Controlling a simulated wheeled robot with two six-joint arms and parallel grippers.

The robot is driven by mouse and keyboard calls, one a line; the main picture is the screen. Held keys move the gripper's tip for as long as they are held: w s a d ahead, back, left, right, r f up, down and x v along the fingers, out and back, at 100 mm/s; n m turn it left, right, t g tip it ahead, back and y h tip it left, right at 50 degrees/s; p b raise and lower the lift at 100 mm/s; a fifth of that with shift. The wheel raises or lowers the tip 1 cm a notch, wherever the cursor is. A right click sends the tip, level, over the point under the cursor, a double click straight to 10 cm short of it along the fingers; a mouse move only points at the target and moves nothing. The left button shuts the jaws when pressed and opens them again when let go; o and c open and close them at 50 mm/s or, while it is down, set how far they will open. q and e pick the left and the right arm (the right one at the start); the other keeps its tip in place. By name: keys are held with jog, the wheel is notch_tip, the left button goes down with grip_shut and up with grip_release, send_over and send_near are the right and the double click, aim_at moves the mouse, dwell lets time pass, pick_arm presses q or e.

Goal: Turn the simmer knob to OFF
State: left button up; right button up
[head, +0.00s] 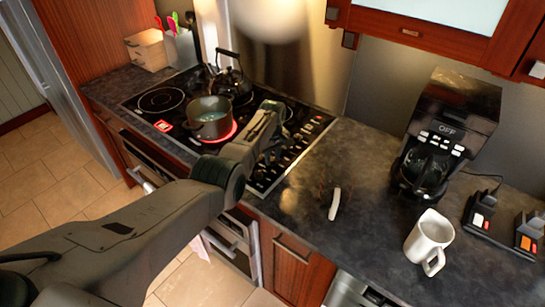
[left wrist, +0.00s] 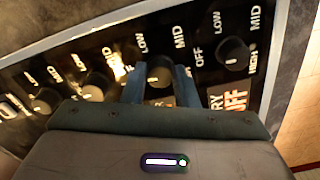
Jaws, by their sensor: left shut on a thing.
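In the head view, my left gripper (head: 272,128) reaches over the knob panel (head: 297,141) on the right side of the cooktop. In the left wrist view, the fingers of my left gripper (left wrist: 158,85) are shut on a dark round knob (left wrist: 158,73), one finger on each side. LOW and MID markings show around it. A small orange-and-white label below it is mostly hidden by my gripper, so I cannot read which knob this is. My right gripper is not in view.
Another knob (left wrist: 233,52) sits just right of the held one, with several more to the left. A pot (head: 210,118) stands on a glowing red burner, with a black kettle (head: 230,80) behind. The counter (head: 325,225) holds a white mug (head: 428,240) and coffee maker (head: 440,135).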

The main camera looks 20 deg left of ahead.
aim_at(273, 158)
pick_arm(q)
jog(key=shift+w+r+n, duration=0.2)
jog(key=shift+n, duration=0.4)
jog(key=o, duration=1)
jog(key=shift+s, duration=0.1)
jog(key=shift+f, duration=0.1)
notch_tip(273, 158, up, 11)
jog(key=shift+f+b, duration=0.1)
jog(key=shift+b, duration=1)
